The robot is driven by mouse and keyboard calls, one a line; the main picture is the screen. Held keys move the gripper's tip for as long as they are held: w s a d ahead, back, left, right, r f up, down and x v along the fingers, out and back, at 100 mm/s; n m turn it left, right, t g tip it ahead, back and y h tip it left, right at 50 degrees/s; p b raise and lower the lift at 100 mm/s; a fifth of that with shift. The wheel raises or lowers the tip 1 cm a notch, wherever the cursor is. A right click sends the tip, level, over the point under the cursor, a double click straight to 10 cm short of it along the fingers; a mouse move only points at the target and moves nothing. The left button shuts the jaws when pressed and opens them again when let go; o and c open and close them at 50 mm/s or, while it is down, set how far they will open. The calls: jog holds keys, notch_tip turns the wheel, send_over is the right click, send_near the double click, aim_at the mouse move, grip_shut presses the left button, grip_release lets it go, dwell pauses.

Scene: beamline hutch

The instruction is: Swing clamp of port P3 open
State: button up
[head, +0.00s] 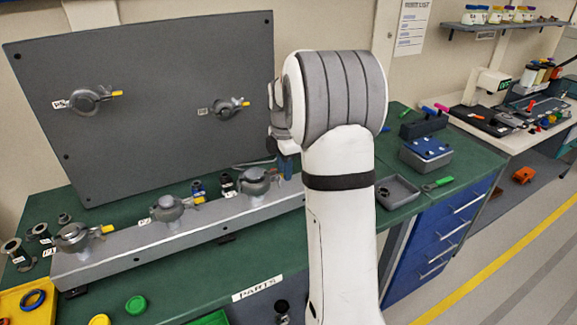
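A grey bench rail (130,247) carries three round metal ports with clamps. The rightmost port on the rail (257,184) is the likeliest P3, but I cannot read its label. Its clamp is around the port, and its right side lies close to my arm. Whether its clamp is open or shut is unclear. The middle port (167,209) and left port (72,237) have clamps with yellow-tipped levers. My gripper (287,164) is just right of the rightmost port, mostly hidden by my own wrist; its fingers cannot be made out.
An upright grey panel (150,60) behind the rail holds two more clamped ports (88,99) and (228,107). Small dark fittings (40,233) stand left of the rail. A grey tray (398,191) and a green-handled tool (437,184) lie on the green bench at right.

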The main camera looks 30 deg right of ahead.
jog(key=shift+f, duration=0.2)
jog(key=shift+c, duration=0.3)
grip_shut()
